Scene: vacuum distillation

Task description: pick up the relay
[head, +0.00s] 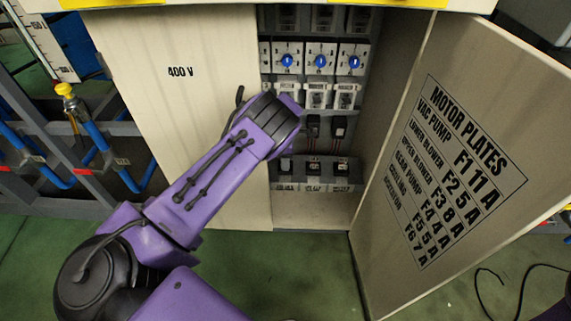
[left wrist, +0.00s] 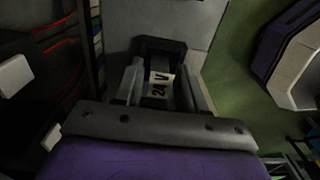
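A dark block with a "24 V" label (left wrist: 160,86), which looks like a relay, sits between the fingers of my left gripper (left wrist: 160,78) in the left wrist view. The fingers stand along both sides of it, but the dark picture does not show whether they press on it. In the head view my left arm's purple wrist reaches into the open cabinet and hides its own fingertips and the block. Two small dark devices, one a relay-like block (head: 338,127), show right of the wrist. My right gripper is not in view.
The cabinet's right door (head: 455,150), with a motor plates list, stands wide open. The closed "400 V" panel (head: 180,120) is on the left. Breakers with blue knobs (head: 320,60) sit above the wrist. A lower row of sockets (head: 314,172) is below. Green floor is clear in front.

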